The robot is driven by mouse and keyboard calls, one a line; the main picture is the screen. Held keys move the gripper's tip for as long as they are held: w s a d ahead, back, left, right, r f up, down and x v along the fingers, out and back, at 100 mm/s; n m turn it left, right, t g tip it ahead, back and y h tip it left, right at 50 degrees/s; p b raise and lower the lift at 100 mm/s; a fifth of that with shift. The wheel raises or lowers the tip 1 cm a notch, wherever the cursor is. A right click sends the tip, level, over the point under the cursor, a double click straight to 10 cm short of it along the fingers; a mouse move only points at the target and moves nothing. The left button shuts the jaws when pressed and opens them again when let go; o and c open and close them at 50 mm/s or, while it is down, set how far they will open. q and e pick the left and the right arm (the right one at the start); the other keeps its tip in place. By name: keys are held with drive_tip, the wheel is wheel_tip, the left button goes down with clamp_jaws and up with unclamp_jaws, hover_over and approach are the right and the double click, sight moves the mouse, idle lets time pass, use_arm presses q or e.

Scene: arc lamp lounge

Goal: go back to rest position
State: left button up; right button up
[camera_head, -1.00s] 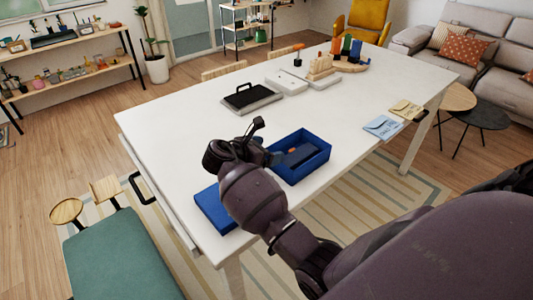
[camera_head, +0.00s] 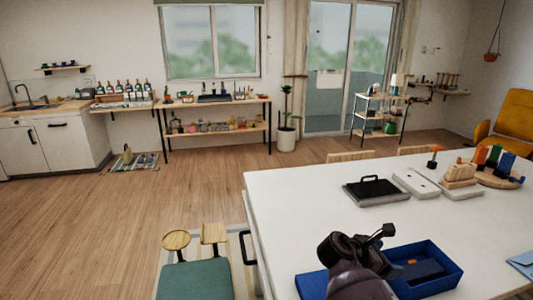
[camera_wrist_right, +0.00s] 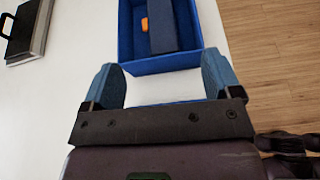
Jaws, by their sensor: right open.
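My right gripper (camera_wrist_right: 160,88) is open in the right wrist view, its two blue fingers apart with only white tabletop between them. In the head view my right arm comes in from the bottom, and its wrist is over the near part of the white table (camera_head: 290,200). The fingertips are hidden there. An open blue box (camera_head: 456,272) stands just right of the wrist, with a dark blue block in it. The box also shows ahead of the fingers in the right wrist view (camera_wrist_right: 160,66). My left gripper is not in view.
A blue lid (camera_head: 312,285) lies left of the wrist. A black-handled case (camera_head: 376,191), white trays and a wooden stand with coloured pieces (camera_head: 495,165) are farther back. A green-topped bench (camera_head: 195,280) stands left of the table. The wooden floor (camera_head: 120,215) beyond is open.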

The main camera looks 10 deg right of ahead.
drive_tip(key=s+f+m+y, duration=0.1)
drive_tip(key=s, duration=0.1)
drive_tip(key=s+f+m+y, duration=0.1)
drive_tip(key=s+f, duration=0.1)
drive_tip(key=s, duration=0.1)
drive_tip(key=s+f+m, duration=0.2)
drive_tip(key=shift+s+d+f+t+y, duration=0.15)
drive_tip(key=shift+s+f+t+y, duration=0.15)
drive_tip(key=shift+y, duration=0.1)
drive_tip(key=s+a+m+t+y, duration=0.1)
drive_tip(key=s+a+m+y, duration=0.2)
drive_tip(key=s+m, duration=0.35)
drive_tip(key=s+a+m+y, duration=0.3)
drive_tip(key=s, duration=0.7)
drive_tip(key=s+a+m+t+y, duration=0.1)
drive_tip(key=s+a+m+y, duration=0.3)
drive_tip(key=s, duration=0.4)
drive_tip(key=w+f+t+b, duration=0.1)
drive_tip(key=w+f+t, duration=0.2)
drive_tip(key=f, duration=0.3)
drive_tip(key=w+f+t+b, duration=0.2)
drive_tip(key=w+f+t, duration=0.2)
drive_tip(key=f, duration=0.3)
drive_tip(key=shift+w+d+f+t, duration=0.3)
drive_tip(key=shift+w+d, duration=0.05)
drive_tip(key=shift+d, duration=0.1)
drive_tip(key=shift+c, duration=0.2)
